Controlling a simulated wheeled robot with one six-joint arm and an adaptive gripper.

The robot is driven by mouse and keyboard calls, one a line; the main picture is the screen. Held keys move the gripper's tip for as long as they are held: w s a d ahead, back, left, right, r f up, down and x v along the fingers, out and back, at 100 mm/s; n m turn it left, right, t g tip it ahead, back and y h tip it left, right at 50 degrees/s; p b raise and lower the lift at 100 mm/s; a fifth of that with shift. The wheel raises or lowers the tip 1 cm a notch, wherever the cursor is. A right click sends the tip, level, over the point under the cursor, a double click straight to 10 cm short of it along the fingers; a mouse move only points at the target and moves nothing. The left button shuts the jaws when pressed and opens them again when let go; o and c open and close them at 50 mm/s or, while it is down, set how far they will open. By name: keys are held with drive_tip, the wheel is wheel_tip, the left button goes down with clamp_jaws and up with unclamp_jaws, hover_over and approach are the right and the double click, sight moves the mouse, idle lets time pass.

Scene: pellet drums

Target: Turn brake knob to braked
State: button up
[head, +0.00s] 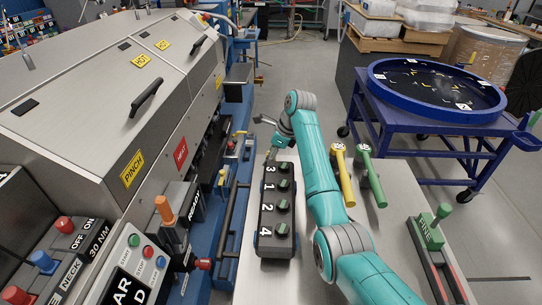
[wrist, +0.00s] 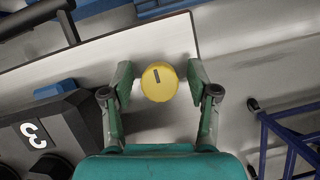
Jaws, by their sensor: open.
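A round yellow knob (wrist: 163,90) with a short dark mark on its face shows in the wrist view, over the pale table top. The mark stands nearly upright in that picture. No setting labels are readable around it. My gripper (wrist: 159,76) is open, with one green finger on each side of the knob and a visible gap on both sides. In the head view my gripper (head: 271,139) is at the far end of the table, past the numbered box. I cannot make out the knob there; the gripper and arm seem to hide it.
A dark box (head: 264,218) with several green knobs and numbers stands close by; its end shows in the wrist view (wrist: 50,125). A yellow-handled tool (head: 342,176) and a green one (head: 371,178) lie right of my arm. A blue cart (head: 440,120) stands beyond.

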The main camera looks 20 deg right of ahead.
clamp_jaws()
drive_tip(key=shift+n, duration=0.4)
drive_tip(key=n+g, duration=0.2)
drive_tip(key=n, duration=0.2)
drive_tip(key=shift+n+y, duration=0.3)
drive_tip(key=n+g, duration=0.2)
drive_tip(key=n, duration=0.2)
drive_tip(key=shift+n, duration=0.4)
unclamp_jaws()
